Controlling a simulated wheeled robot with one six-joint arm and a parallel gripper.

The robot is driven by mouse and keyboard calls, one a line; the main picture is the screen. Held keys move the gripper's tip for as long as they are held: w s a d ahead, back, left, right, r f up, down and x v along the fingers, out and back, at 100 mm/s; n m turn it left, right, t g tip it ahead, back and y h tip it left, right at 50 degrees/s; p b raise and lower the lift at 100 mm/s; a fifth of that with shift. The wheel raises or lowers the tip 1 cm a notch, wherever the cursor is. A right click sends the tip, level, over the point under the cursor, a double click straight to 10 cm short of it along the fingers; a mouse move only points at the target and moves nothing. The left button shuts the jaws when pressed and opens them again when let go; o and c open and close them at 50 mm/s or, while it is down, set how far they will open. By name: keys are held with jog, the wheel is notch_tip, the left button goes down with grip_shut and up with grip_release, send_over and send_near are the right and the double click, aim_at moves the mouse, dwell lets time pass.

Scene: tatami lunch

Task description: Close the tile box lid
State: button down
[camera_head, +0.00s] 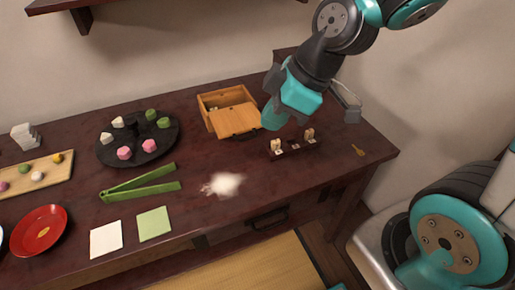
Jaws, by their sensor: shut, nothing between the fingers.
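The tile box (207,113) is a light wooden box near the back of the dark table. Its wooden lid (237,119) is displaced toward the front, so the back part of the box is open. My wrist stands close to the lid's right side in the picture.
A dark rack with small tiles (293,148) stands in front of my wrist. Green tongs (140,185), a white powdery pile (223,184) and a round black tray of sweets (165,145) lie to the left. A small golden object (358,150) lies near the right edge.

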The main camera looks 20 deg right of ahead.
jog(key=w+d+f+n+t+b, duration=0.1)
jog(key=w+d+f+n+b, duration=0.15)
jog(key=f, duration=0.25)
jog(key=w+d+f+n+t+b, duration=0.1)
jog(key=w+d+f+n, duration=0.1)
jog(key=w+d+f, duration=0.15)
jog(key=shift+h, duration=0.3)
jog(key=x, duration=1)
jog(key=shift+a+f+b, duration=0.2)
jog(key=shift+f+b, duration=0.05)
jog(key=shift+b, duration=0.15)
jog(key=w, duration=0.2)
jog(key=shift+w+f, duration=0.15)
jog(key=shift+w, duration=0.15)
jog(key=shift+w+f, duration=0.15)
jog(key=shift+w, duration=0.6)
